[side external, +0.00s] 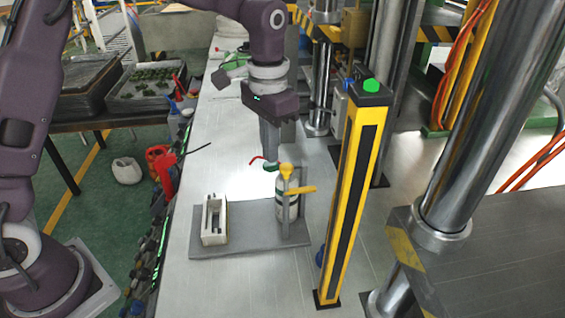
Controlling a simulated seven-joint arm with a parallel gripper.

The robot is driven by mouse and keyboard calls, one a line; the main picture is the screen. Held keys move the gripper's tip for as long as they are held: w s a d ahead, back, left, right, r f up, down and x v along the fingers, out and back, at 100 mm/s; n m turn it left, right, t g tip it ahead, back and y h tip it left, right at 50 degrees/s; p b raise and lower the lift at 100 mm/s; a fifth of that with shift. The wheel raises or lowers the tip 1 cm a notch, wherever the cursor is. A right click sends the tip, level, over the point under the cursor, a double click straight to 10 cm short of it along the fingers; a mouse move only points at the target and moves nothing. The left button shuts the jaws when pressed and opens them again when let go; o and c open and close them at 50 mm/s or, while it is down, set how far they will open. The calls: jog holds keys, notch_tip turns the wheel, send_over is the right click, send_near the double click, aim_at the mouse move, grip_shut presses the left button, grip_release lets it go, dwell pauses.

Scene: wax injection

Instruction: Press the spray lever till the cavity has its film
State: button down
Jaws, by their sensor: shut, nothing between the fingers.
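A white spray can (287,210) with a green band stands upright at the right of a grey base plate (250,238). A white block (214,236) with a dark open cavity stands at the left of the plate. Whether the cavity has a film cannot be told. My gripper (270,163) points down, shut and empty, above and slightly left and behind the can top. I cannot tell whether it touches anything there.
A yellow and black post (351,195) with a green top stands close to the right of the can. Thick metal columns (465,140) rise farther right. A small red curved piece (256,158) shows beside my fingertips. The bench top is clear in front.

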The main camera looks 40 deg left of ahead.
jog(key=shift+f, duration=1.15)
jog(key=shift+r, duration=2.9)
jog(key=shift+f, duration=1.55)
jog(key=shift+f, duration=1.4)
jog(key=shift+r, duration=2.95)
